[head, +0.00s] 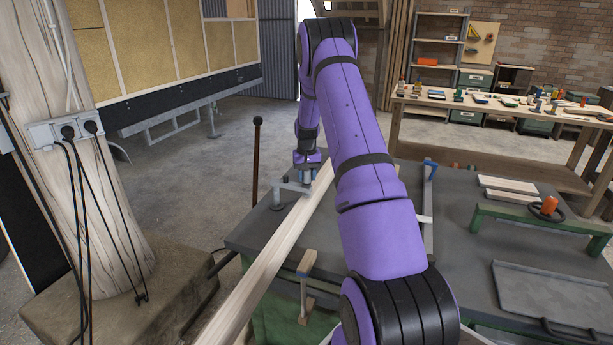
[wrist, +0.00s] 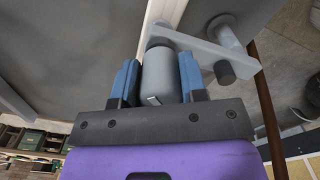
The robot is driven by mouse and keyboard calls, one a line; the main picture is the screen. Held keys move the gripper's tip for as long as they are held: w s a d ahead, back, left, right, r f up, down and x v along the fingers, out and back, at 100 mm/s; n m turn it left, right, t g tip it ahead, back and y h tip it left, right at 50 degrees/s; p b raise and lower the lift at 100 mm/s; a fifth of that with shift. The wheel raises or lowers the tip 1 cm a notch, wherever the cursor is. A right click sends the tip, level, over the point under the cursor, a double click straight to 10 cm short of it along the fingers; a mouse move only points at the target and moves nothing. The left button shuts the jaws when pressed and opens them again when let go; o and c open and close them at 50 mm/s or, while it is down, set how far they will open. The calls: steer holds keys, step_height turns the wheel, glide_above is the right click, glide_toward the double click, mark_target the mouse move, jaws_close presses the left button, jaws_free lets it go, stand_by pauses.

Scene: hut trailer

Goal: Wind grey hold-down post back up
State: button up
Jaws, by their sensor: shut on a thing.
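The grey hold-down (head: 291,187) stands at the far left corner of the dark bench top. In the wrist view its thick grey post (wrist: 158,76) sits upright between the two blue fingers. My fingers and forearm hide part of the hold-down in the head view.
A long pale timber (head: 262,273) lies across the bench (head: 455,225) and overhangs its near left edge. A dark rod with a round knob (head: 257,150) stands left of my gripper. A green rack (head: 530,217) and a metal tray (head: 556,291) are on the right.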

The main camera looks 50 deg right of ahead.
steer(key=n, duration=0.4)
steer(key=shift+d+n, duration=0.1)
steer(key=shift+n, duration=0.6)
steer(key=o, duration=0.9)
steer(key=shift+o, duration=0.2)
step_height(320, 180, up, 11)
steer(key=shift+f, duration=0.1)
stand_by(0.4)
